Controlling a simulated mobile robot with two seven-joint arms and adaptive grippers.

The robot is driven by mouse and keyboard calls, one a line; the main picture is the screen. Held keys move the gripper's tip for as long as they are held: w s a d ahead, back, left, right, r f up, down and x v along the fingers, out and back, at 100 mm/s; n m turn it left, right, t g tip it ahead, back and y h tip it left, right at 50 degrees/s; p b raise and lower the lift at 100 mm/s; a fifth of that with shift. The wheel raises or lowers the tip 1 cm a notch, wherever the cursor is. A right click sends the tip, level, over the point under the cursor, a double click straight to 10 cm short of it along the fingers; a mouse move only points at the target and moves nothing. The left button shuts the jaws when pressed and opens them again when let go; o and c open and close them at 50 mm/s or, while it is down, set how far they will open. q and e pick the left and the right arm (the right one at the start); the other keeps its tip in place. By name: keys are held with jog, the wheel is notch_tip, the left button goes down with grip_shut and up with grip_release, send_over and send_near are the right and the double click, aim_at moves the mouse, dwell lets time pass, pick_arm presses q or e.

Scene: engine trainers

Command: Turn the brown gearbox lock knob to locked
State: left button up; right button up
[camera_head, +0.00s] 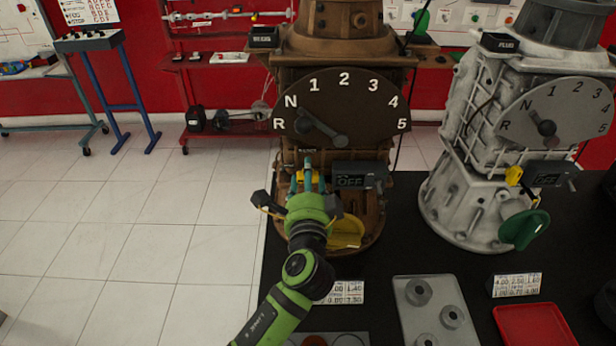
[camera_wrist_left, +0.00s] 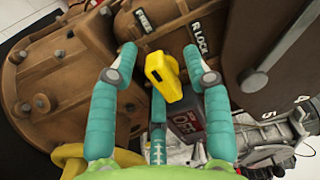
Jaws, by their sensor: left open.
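The brown gearbox (camera_head: 345,60) stands upright on the dark table, with a dial marked R, N and 1 to 5. Its yellow lock knob (camera_head: 306,177) is on the front below the dial and is partly covered by my fingers. In the left wrist view the knob (camera_wrist_left: 165,75) lies between the labels FREE (camera_wrist_left: 143,18) and R LOCK (camera_wrist_left: 202,38); I cannot tell surely which one it points to. My left gripper (camera_head: 307,168) is open, its teal fingers spread around the knob. A gap shows beside the upper fingers; contact by the lower finger is unclear.
A dark OFF box (camera_head: 358,177) sits right of the knob. A yellow handle (camera_head: 347,234) is below my gripper. A grey gearbox (camera_head: 470,150) with a green handle (camera_head: 524,229) stands to the right. A grey tray (camera_head: 413,325) and red tray (camera_head: 535,325) lie in front.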

pick_arm(q)
grip_shut()
jog(key=m+p, duration=0.3)
jog(key=shift+a+r, duration=0.1)
jog(key=shift+r, duration=0.15)
jog(key=m+p, duration=0.4)
jog(key=m, duration=0.1)
jog(key=shift+a, duration=0.1)
jog(key=m+p, duration=0.4)
jog(key=m, duration=0.1)
jog(key=shift+r, duration=0.15)
jog(key=shift+m+p, duration=1.55)
jog(key=shift+m, duration=0.85)
jog(key=shift+a, duration=0.1)
